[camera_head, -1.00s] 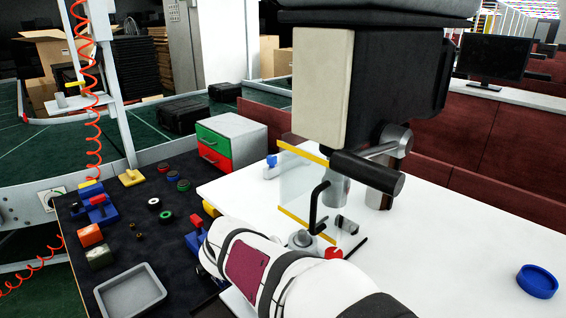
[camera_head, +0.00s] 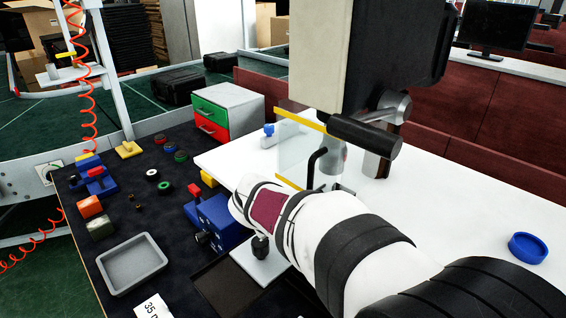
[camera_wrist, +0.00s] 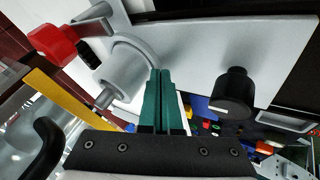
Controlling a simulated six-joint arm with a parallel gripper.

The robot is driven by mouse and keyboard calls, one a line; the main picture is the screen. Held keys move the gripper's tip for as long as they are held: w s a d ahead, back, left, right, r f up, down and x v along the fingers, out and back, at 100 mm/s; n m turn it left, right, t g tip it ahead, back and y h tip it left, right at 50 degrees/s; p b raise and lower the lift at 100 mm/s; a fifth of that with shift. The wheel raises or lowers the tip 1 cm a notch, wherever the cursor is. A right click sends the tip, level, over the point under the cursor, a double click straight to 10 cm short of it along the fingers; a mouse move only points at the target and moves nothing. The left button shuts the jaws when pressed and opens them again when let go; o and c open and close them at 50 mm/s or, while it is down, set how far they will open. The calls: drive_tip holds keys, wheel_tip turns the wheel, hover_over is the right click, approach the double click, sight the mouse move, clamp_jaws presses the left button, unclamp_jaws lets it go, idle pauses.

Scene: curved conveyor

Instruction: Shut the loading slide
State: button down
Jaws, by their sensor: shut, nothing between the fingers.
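The loading slide is a pale plate (camera_head: 268,266) jutting from the left edge of the white table (camera_head: 470,190), over the dark bench. A round black knob (camera_head: 260,247) stands on its outer end. In the wrist view the plate (camera_wrist: 190,40) crosses the top, with the knob (camera_wrist: 233,92) on the right. My gripper (camera_wrist: 160,72) is shut and empty, its green fingers side by side, left of the knob and apart from it. It appears close to a grey cylindrical fitting (camera_wrist: 118,72). In the head view my arm hides the fingers and part of the slide.
The machine head (camera_head: 365,60) stands above the slide, with a clear guard with yellow edges (camera_head: 297,150) and a bent black handle (camera_head: 314,167). A red knob (camera_wrist: 52,42) shows in the wrist view. A blue fixture (camera_head: 218,220) stands left of the slide.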

sight(266, 246)
drive_tip(key=shift+r, duration=0.1)
drive_tip(key=a+v, duration=0.1)
drive_tip(key=v, duration=0.9)
drive_tip(key=s+a+f+n+y, duration=0.1)
drive_tip(key=s+a+n, duration=0.1)
drive_tip(key=s+a, duration=0.95)
drive_tip(key=x, duration=0.6)
drive_tip(key=s+d+x, duration=0.1)
drive_tip(key=x, duration=0.2)
drive_tip(key=shift+d+f, duration=0.1)
drive_tip(key=shift+f, duration=0.3)
drive_tip(key=w+d, duration=0.2)
drive_tip(key=shift+w+d+f, duration=0.1)
drive_tip(key=shift+w+d, duration=0.05)
drive_tip(key=shift+w, duration=0.15)
drive_tip(key=shift+w+d, duration=0.25)
drive_tip(key=w+d, duration=0.5)
drive_tip(key=shift+w+d, duration=0.25)
